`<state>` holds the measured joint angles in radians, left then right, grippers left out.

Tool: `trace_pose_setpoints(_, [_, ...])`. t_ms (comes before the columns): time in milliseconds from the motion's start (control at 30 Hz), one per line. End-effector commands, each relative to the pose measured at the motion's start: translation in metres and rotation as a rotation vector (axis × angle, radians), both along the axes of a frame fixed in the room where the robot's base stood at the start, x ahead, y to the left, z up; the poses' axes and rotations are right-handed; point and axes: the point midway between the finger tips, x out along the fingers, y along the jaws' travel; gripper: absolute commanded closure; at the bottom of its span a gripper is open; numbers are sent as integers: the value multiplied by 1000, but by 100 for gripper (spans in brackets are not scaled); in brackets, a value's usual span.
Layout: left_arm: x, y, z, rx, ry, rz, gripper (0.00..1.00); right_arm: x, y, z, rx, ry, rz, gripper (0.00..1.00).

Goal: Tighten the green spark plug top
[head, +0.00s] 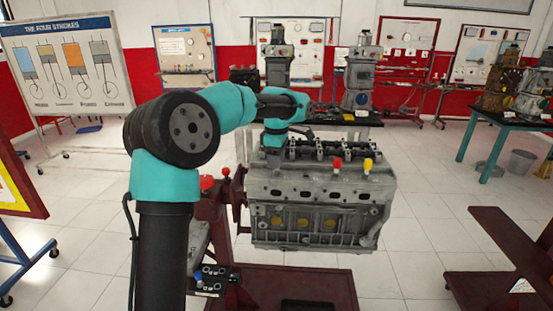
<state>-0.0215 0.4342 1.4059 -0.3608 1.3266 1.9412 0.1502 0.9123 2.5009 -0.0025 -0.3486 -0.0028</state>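The grey engine block (315,200) stands in the middle of the head view. A red spark plug top (337,163) and a yellow spark plug top (368,164) stand upright along its upper front edge. I see no green top; the gripper may be hiding it. My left gripper (273,158) points down at the left end of the engine's top, left of the red top. Its fingertips are small and dark here, so I cannot tell whether they are open or hold anything. My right gripper is out of view.
A dark red engine stand (290,288) carries the block, with a small control box (212,279) at its left. Other engines on a dark table (345,117) stand close behind. A teal-legged table (505,128) is at the right. Open tiled floor lies around.

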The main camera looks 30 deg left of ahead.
Motion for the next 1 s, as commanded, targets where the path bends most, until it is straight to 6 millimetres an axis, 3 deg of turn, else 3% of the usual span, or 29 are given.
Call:
trace_pose_setpoints(467, [0,0,0,0,0,0,98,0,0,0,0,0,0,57])
trace_pose_setpoints(1000, [0,0,0,0,0,-112,98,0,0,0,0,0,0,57])
